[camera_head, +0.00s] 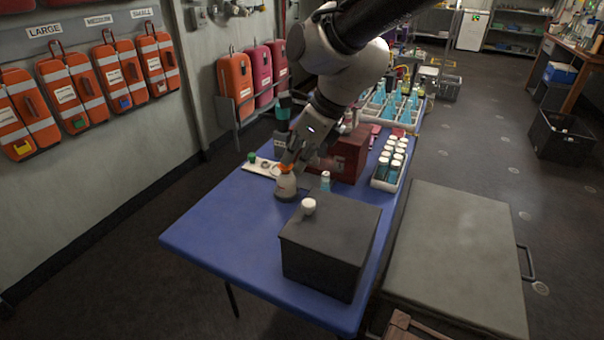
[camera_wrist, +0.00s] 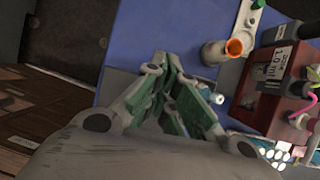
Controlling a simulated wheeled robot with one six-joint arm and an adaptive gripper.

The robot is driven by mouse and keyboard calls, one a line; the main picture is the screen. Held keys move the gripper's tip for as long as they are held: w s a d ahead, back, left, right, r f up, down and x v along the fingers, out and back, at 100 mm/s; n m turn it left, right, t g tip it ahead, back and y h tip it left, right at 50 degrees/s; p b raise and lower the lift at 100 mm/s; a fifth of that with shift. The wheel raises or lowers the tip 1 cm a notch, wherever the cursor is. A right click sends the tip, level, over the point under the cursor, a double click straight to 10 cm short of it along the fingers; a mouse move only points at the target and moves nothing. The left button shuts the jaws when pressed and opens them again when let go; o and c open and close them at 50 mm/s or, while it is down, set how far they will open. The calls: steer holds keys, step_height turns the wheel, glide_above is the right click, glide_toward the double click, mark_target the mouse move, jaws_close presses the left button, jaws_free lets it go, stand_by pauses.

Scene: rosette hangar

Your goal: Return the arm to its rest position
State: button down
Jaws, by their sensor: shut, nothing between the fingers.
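My arm reaches down from the top of the head view over the blue table (camera_head: 215,235). My gripper (camera_head: 290,158) points down above the table and is partly lost against the arm and the things behind it. In the wrist view my gripper (camera_wrist: 168,62) shows its green-padded fingers shut with nothing between them. A pale grey cup (camera_head: 286,187) with an orange rim stands just below the gripper in the head view. The cup also shows in the wrist view (camera_wrist: 214,53), to the right of the fingertips and apart from them.
A dark grey box (camera_head: 330,255) with a white-capped item (camera_head: 308,205) on top stands at the front. A capped vial (camera_head: 325,182), a red box (camera_head: 348,155) and a vial rack (camera_head: 379,183) stand nearby. The table's front left is clear.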

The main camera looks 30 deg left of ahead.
steer(key=a+r, duration=0.4)
steer(key=shift+s+r, duration=0.1)
steer(key=shift+s, duration=0.05)
